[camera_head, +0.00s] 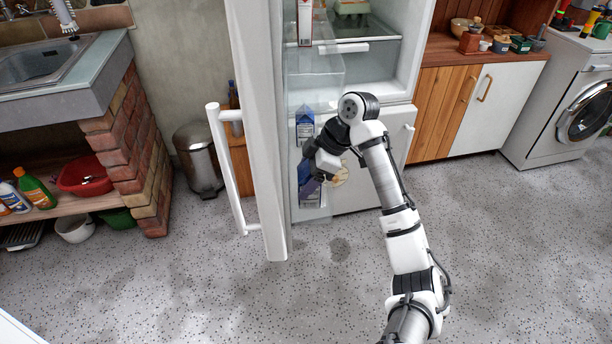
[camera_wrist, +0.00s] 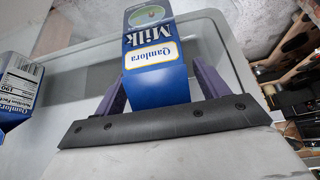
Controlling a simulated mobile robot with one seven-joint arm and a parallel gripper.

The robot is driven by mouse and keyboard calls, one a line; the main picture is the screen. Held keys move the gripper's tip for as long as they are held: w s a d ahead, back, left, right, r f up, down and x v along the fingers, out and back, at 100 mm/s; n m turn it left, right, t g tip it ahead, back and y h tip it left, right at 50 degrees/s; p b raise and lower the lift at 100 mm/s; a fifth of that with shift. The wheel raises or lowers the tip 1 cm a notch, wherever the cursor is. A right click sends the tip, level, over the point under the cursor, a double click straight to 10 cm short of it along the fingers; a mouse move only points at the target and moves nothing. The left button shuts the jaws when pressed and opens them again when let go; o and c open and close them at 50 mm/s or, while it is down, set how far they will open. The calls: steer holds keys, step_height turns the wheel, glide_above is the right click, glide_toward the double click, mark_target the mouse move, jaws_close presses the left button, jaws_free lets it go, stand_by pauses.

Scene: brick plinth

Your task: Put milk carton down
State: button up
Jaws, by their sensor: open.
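A blue milk carton (camera_wrist: 152,45) stands between the two purple fingers of my gripper (camera_wrist: 157,78) in the wrist view. The jaws are open, with a gap visible beside the carton. A second blue carton (camera_head: 305,117) stands farther back in the door shelf. A carton with a nutrition label (camera_wrist: 17,92) shows at the left edge of the wrist view.
The fridge door (camera_head: 262,120) is open, its handle (camera_head: 226,165) facing left. A clear shelf wall (camera_wrist: 75,65) surrounds the cartons. A metal bin (camera_head: 198,158) stands left of the door. A wooden cabinet (camera_head: 440,105) stands to the right. The speckled floor in front is clear.

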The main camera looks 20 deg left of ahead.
steer(key=v, duration=1.2)
steer(key=shift+s+f, duration=0.1)
